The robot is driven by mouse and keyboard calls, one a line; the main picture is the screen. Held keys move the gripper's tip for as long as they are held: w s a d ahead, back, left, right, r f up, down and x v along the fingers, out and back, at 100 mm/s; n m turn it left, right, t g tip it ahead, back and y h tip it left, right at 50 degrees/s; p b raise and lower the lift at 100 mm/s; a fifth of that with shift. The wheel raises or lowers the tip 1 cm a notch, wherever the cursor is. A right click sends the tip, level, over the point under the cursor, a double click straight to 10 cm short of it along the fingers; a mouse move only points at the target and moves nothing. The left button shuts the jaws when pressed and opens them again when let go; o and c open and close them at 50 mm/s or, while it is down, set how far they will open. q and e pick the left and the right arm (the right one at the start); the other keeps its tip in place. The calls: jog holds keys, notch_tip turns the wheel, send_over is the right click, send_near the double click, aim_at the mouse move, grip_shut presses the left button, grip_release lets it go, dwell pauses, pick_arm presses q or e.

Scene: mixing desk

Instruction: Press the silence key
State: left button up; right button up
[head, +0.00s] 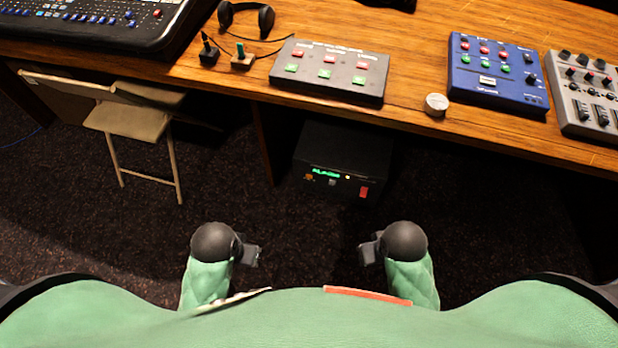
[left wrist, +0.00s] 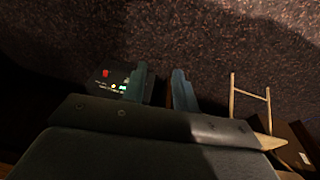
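A dark box (head: 342,150) stands on the floor under the desk, with a lit green display (head: 326,171) that seems to read ALARM. Its front has a small orange control (head: 309,177), a grey key (head: 332,182) and a red switch (head: 364,191). Labels are too small to read, so I cannot tell which is the silence key. My left gripper (head: 252,256) is in front of the box, low and to its left. In the left wrist view its two fingers (left wrist: 160,88) are apart with nothing between them. My right gripper (head: 368,253) is low in front; its fingers are unclear.
The wooden desk (head: 420,80) overhangs the box. On it are a grey button panel (head: 330,72), a blue panel (head: 497,72), a silver knob (head: 436,104) and a grey mixer (head: 590,95). A folding chair (head: 135,122) stands left. The dark carpet between is clear.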

pick_arm(q)
jog(key=shift+s, duration=0.1)
grip_shut()
dwell(1.0)
dwell(0.4)
